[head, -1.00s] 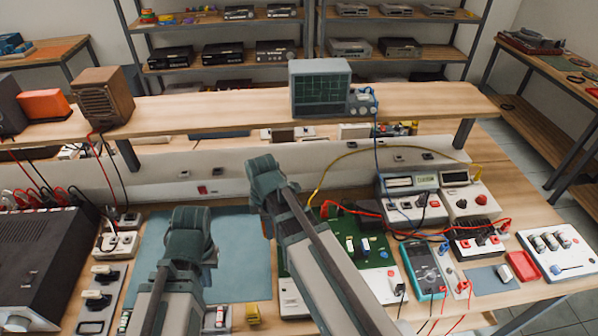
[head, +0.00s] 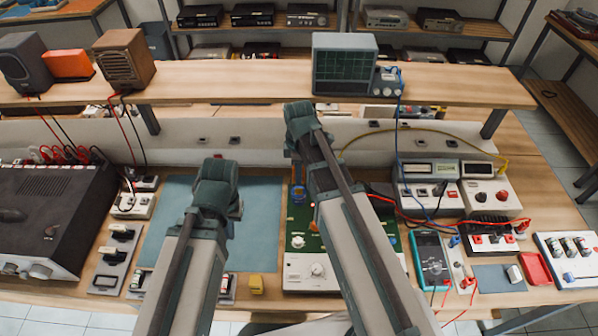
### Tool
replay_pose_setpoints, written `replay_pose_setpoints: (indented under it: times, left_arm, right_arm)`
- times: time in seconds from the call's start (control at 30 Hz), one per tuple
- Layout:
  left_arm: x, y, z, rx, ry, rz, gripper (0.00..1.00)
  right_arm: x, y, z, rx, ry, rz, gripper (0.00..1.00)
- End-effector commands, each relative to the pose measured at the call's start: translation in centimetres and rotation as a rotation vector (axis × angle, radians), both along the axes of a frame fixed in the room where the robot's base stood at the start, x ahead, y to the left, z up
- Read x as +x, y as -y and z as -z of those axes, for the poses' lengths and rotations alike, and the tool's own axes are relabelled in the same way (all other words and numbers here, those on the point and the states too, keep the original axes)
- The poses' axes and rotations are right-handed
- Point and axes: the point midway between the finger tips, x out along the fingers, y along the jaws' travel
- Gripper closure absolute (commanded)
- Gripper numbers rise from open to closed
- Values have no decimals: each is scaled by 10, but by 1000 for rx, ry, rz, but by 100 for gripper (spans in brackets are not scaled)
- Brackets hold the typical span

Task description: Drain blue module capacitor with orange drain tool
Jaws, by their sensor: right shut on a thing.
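A green-topped board (head: 297,243) with a white front panel and knob lies right of the blue mat, largely covered by my right arm. A small blue part (head: 299,193) shows at its left edge, beside my right arm; I cannot tell whether it is the blue module. My right gripper is over the back of the board, its fingers and most of what it holds hidden behind the arm. I cannot make out the orange drain tool. My left arm hangs over the blue mat (head: 262,200); its gripper's fingers are hidden behind the arm.
A black amplifier (head: 55,215) stands at the left. A yellow block (head: 256,284) lies at the front edge. A blue multimeter (head: 431,260), red tray (head: 535,268) and wired instruments (head: 428,172) fill the right. An oscilloscope (head: 345,65) stands on the shelf above.

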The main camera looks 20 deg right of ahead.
Motion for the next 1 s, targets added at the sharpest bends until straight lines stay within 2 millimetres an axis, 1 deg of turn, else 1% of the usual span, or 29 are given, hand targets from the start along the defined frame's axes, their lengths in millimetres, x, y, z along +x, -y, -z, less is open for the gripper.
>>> replay_pose_setpoints:
  times: [0.03,0.4,0.5,0.63,1.0]
  left_arm:
    - [0,0,8,0,0,0,100]
    - [0,0,43,0,0,-1,100]
    - [0,0,50,0,0,-1,100]
    - [0,0,54,0,0,-1,100]
    - [0,0,53,0,0,-1,100]
  right_arm:
    - [0,0,9,0,0,0,100]
    - [0,0,43,0,0,0,100]
    - [0,0,50,0,0,0,100]
    - [0,0,54,0,0,0,100]
    - [0,0,53,0,0,0,100]
